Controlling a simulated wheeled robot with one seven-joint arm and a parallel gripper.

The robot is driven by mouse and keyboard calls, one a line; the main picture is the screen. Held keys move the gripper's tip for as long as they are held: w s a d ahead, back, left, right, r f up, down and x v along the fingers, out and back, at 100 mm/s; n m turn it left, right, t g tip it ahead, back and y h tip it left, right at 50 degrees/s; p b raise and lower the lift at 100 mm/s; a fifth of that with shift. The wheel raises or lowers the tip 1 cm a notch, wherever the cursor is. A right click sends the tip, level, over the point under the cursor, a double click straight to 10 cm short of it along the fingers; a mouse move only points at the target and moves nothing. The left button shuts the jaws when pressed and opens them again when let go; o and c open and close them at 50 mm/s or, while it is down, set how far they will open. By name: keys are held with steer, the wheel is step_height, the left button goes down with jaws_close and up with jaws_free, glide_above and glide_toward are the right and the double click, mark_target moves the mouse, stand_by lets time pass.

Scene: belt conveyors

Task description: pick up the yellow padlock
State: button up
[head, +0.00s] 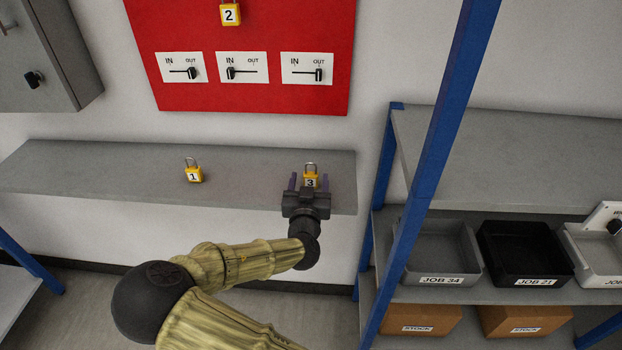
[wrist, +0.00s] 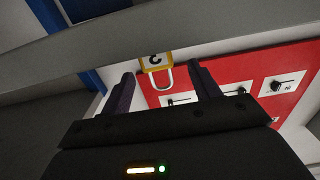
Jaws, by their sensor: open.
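A yellow padlock labelled 3 (head: 311,179) stands on the grey wall shelf (head: 110,170) near its right end. It also shows in the wrist view (wrist: 155,61), upside down, with its silver shackle pointing down in that picture. My gripper (head: 307,184) is open, with its purple fingers on either side of padlock 3. Whether the fingers touch it cannot be told. A second yellow padlock labelled 1 (head: 194,174) stands on the shelf to the left. A third yellow padlock labelled 2 (head: 230,14) hangs on the red board, higher up.
The red board (head: 250,98) with three IN/OUT switches is on the wall behind the shelf. A blue-framed rack (head: 430,165) stands close on the right, holding bins and cartons. A grey cabinet (head: 60,50) is at upper left. The shelf between padlocks 1 and 3 is clear.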

mark_target(310, 177)
steer(key=w, duration=0.2)
steer(key=w+p, duration=0.1)
steer(key=w, duration=0.2)
steer(key=shift+d+f, duration=0.15)
steer(key=shift+f, duration=0.05)
steer(key=c, duration=1.1)
step_height(310, 177, up, 10)
stand_by(0.7)
